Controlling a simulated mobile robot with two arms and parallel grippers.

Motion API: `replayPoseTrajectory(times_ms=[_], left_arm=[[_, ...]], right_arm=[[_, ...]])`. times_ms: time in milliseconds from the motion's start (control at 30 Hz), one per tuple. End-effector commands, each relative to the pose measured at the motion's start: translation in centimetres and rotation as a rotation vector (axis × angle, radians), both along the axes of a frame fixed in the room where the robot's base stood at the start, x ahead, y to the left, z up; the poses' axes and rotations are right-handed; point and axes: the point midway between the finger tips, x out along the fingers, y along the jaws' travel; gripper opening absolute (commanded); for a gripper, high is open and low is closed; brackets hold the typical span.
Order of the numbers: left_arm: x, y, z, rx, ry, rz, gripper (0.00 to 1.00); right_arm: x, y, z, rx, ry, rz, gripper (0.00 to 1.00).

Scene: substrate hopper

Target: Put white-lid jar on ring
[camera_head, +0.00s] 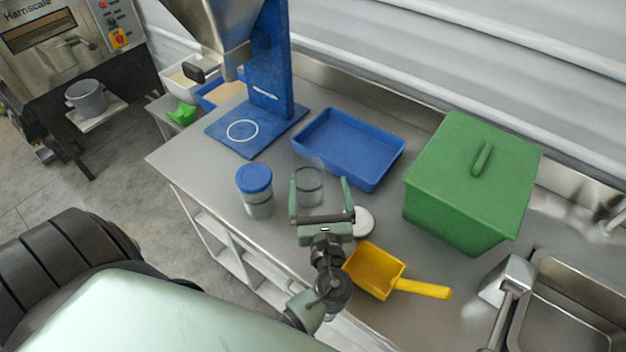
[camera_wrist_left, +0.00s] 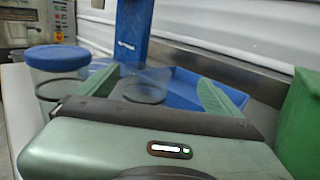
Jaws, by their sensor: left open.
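A clear jar (camera_head: 309,188) without a lid stands on the counter between the fingers of my left gripper (camera_head: 319,186), which is open. The jar also shows in the left wrist view (camera_wrist_left: 146,88), between the two green fingers. A round white lid (camera_head: 363,222) lies flat on the counter, right of the gripper and partly hidden by it. The white ring (camera_head: 242,121) is marked on the blue base plate (camera_head: 224,145) under the hopper. A blue-lid jar (camera_head: 260,207) stands left of the gripper. My right gripper is not in view.
A blue tray (camera_head: 352,145) lies behind the clear jar. A green lidded box (camera_head: 450,215) stands to the right. A yellow scoop (camera_head: 374,270) lies near the front edge, with a sink (camera_head: 575,300) at far right. The ring is clear.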

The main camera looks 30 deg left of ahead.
Motion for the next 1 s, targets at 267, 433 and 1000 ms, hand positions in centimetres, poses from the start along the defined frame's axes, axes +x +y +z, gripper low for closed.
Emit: replayPoseTrajectory(times_ms=[267,433,1000], left_arm=[[0.4,2.5,-0.7,-0.01,0.018,0.056,0.95],[2.1,3.8,-1.0,-0.008,0.018,0.054,0.95],[4.7,6.0,-1.7,-0.011,0.018,0.051,0.81]], right_arm=[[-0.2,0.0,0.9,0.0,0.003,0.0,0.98],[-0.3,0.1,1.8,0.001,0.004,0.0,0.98],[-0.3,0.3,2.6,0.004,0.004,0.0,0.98]])
